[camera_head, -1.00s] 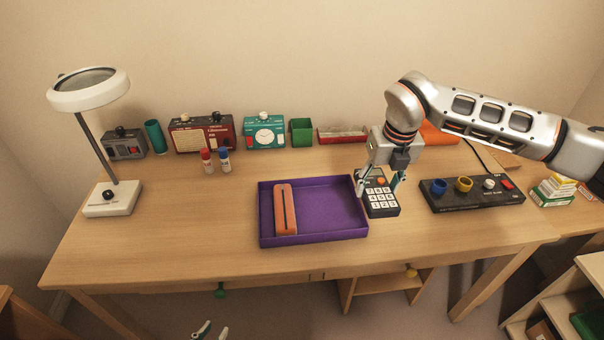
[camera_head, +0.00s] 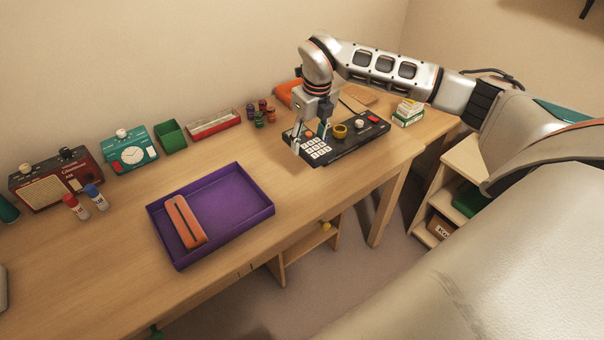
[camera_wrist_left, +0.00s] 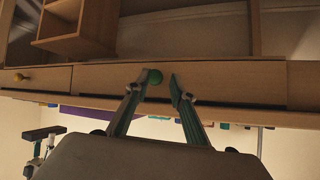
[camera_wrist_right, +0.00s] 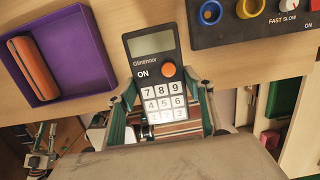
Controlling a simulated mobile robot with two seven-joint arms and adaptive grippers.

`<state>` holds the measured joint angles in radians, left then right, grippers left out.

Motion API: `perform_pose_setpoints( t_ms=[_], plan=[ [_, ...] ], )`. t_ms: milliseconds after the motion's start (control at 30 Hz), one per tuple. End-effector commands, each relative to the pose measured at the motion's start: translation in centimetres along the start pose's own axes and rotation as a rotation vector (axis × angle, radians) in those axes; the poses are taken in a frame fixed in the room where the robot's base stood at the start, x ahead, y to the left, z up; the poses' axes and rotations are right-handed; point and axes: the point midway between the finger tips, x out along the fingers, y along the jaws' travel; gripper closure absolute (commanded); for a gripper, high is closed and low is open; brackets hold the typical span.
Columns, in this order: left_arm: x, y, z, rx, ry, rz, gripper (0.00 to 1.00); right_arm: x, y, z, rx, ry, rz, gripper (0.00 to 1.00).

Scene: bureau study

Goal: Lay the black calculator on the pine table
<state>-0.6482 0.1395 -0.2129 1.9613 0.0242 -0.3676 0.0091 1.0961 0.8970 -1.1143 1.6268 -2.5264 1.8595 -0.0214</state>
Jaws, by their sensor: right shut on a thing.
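The black calculator (camera_head: 317,148), with white number keys and an orange button, is in my right gripper (camera_head: 311,138). In the right wrist view the calculator (camera_wrist_right: 156,75) sits between the two fingers, screen end pointing away. In the head view it overlaps the left end of the black control panel; its exact height over the desk is hard to tell. A light wooden desk (camera_head: 110,233) spans the head view; whether it is the pine table I cannot tell.
A purple tray (camera_head: 262,209) holding an orange case (camera_head: 184,221) lies on the desk. The control panel (camera_head: 362,143) has coloured knobs. A shelf (camera_head: 466,166) stands right.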

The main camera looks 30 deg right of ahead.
Motion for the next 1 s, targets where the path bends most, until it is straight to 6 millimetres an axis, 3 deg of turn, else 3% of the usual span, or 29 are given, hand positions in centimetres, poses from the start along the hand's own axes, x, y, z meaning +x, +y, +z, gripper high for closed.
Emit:
perform_pose_setpoints(
  t_ms=[200,333,667,900,1000],
  plan=[
    [-0.1,0.0,-0.2,0.000,-0.001,0.000,0.76,5.4,0.1,-0.9,0.001,0.004,0.002,0.74],
    [-0.2,0.0,-0.2,0.000,-0.001,0.000,0.76,7.9,0.0,-1.2,0.001,0.000,0.001,0.74],
    [-0.2,0.0,-0.3,0.000,-0.001,0.000,0.76,10.4,0.0,-1.5,0.001,-0.001,0.001,0.74],
    [-0.3,-0.1,-0.4,0.000,0.000,0.000,0.76,13.7,0.0,-2.0,0.001,0.000,0.001,0.74],
    [-0.3,-0.1,-0.4,0.000,0.000,0.000,0.76,13.9,0.0,-1.9,0.000,-0.004,0.001,0.74]
  ],
)
